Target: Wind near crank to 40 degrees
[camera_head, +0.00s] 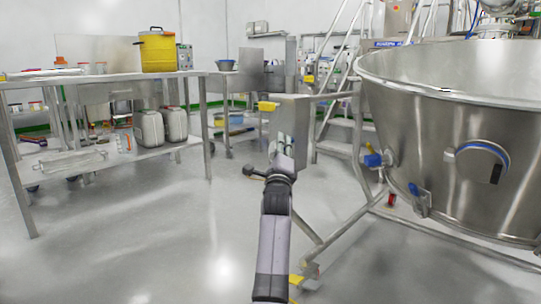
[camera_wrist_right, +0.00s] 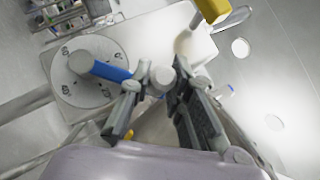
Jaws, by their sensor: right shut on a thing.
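In the right wrist view, a round pale dial (camera_wrist_right: 68,88) with small dark marks sits on a light box face. A blue crank arm (camera_wrist_right: 112,73) runs from the dial's grey hub toward the right and ends near a grey round knob (camera_wrist_right: 160,76). My right gripper (camera_wrist_right: 161,88) is shut on this knob, with one finger on each side. In the head view my right gripper (camera_head: 284,145) is in front of a grey box (camera_head: 305,112); the dial is hidden or too small to read there. The dial's angle cannot be read. My left gripper is not in view.
A yellow handle (camera_wrist_right: 212,8) sticks out near the box top, close to my right gripper. A large steel vessel (camera_head: 440,130) on a tubular frame stands at the right. A steel table (camera_head: 115,77) stands at the left. The floor between is clear.

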